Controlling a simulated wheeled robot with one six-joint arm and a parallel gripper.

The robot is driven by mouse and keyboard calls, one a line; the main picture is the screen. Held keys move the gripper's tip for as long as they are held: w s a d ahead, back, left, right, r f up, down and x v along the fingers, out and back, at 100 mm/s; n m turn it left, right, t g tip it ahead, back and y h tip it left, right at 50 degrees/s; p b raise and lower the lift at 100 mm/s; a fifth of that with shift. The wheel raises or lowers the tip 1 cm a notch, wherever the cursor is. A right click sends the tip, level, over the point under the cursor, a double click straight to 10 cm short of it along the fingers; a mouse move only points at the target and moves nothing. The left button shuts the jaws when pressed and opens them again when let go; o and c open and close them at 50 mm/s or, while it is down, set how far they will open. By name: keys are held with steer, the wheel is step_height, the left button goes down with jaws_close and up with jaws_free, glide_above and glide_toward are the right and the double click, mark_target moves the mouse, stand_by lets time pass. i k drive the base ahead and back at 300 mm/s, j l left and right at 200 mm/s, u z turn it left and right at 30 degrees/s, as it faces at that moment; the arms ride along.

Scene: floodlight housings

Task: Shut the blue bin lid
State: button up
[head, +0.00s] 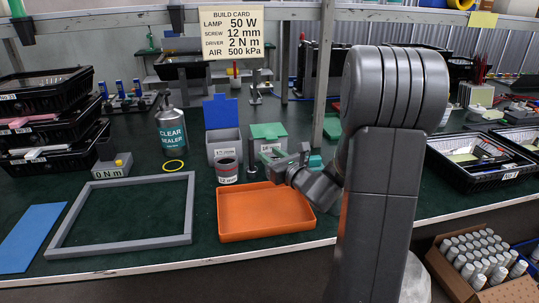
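The blue bin lid (221,112) stands upright, open, at the back of a grey bin (224,141). Beside it on the right is a second bin with a green lid (268,130), which looks lowered over its top. My gripper (281,158) is low in front of the green-lidded bin, to the right of the blue-lidded one and apart from the blue lid. It partly hides the green-lidded bin. Its fingers are too small and overlapped to tell whether they are open or shut.
A labelled can (227,171) stands in front of the blue-lidded bin. An orange tray (264,211) lies in front of my gripper. A shelf post (321,80) rises behind.

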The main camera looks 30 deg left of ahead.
mark_target(221, 112)
steer(key=u, duration=1.5)
steer(key=j+u, duration=0.2)
